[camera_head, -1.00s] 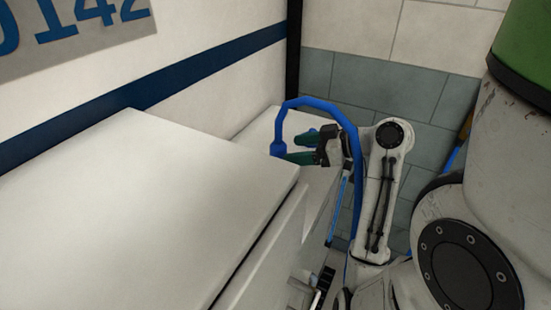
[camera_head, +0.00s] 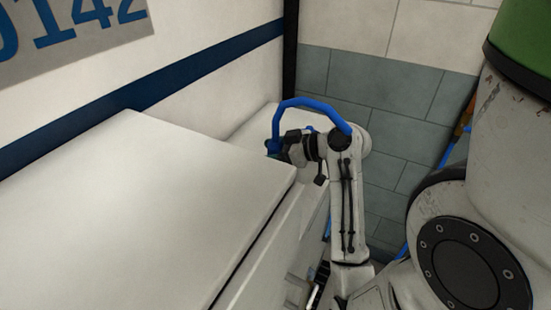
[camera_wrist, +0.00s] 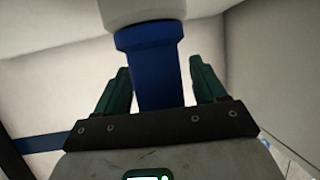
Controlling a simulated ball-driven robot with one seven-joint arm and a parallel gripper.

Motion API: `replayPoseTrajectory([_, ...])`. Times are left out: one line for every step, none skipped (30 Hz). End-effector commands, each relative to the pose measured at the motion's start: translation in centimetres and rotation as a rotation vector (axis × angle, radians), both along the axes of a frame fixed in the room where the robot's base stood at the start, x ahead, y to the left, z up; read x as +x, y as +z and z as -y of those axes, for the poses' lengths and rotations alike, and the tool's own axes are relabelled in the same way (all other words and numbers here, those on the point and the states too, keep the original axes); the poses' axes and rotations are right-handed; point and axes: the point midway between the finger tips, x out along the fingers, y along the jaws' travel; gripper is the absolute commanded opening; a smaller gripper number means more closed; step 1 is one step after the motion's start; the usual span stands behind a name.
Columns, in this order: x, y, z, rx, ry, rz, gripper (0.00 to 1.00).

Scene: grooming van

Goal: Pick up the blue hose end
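The blue hose (camera_head: 310,103) arches up over my wrist in the head view, and its end (camera_head: 273,144) hangs down at my gripper (camera_head: 280,149). In the wrist view, the blue hose end (camera_wrist: 152,75) stands between the two green fingers of my gripper (camera_wrist: 160,75). The fingers are apart, one on each side of it, with narrow gaps visible. A wider blue collar and a pale cylindrical part (camera_wrist: 140,12) show above. In the head view my wrist hides much of the fingers.
A large white cabinet top (camera_head: 140,200) fills the left foreground. A further white surface (camera_head: 262,130) lies behind it, below the blue-striped wall (camera_head: 200,70). A grey tiled wall (camera_head: 400,100) stands close behind my arm.

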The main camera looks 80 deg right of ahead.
Motion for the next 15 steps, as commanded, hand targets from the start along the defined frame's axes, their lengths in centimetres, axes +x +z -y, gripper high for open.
replayPoseTrajectory([-0.02,0.02,0.01,0.000,0.000,0.000,0.65])
replayPoseTrajectory([-0.02,0.02,0.01,0.000,0.000,0.000,0.62])
replayPoseTrajectory([-0.02,0.02,0.01,0.000,0.000,0.000,0.58])
replayPoseTrajectory([-0.02,0.03,0.01,0.000,0.000,0.000,0.56])
replayPoseTrajectory([-0.02,0.03,0.01,0.000,0.000,0.000,0.53])
replayPoseTrajectory([-0.02,0.03,0.01,0.000,0.000,0.000,0.49])
replayPoseTrajectory([-0.02,0.03,0.01,0.000,0.000,0.000,0.46])
replayPoseTrajectory([-0.02,0.03,0.01,0.000,0.000,0.000,0.43])
replayPoseTrajectory([-0.03,0.04,0.01,0.000,0.000,0.000,0.39])
replayPoseTrajectory([-0.03,0.03,0.01,0.000,0.000,0.000,0.36])
replayPoseTrajectory([-0.03,0.04,0.01,0.000,0.000,0.000,0.33])
replayPoseTrajectory([-0.03,0.04,0.01,0.000,0.000,0.000,0.30])
replayPoseTrajectory([-0.03,0.04,0.01,0.000,0.000,0.000,0.27])
replayPoseTrajectory([-0.03,0.04,0.01,0.000,0.000,0.000,0.24])
replayPoseTrajectory([-0.03,0.04,0.01,0.000,0.000,0.000,0.20])
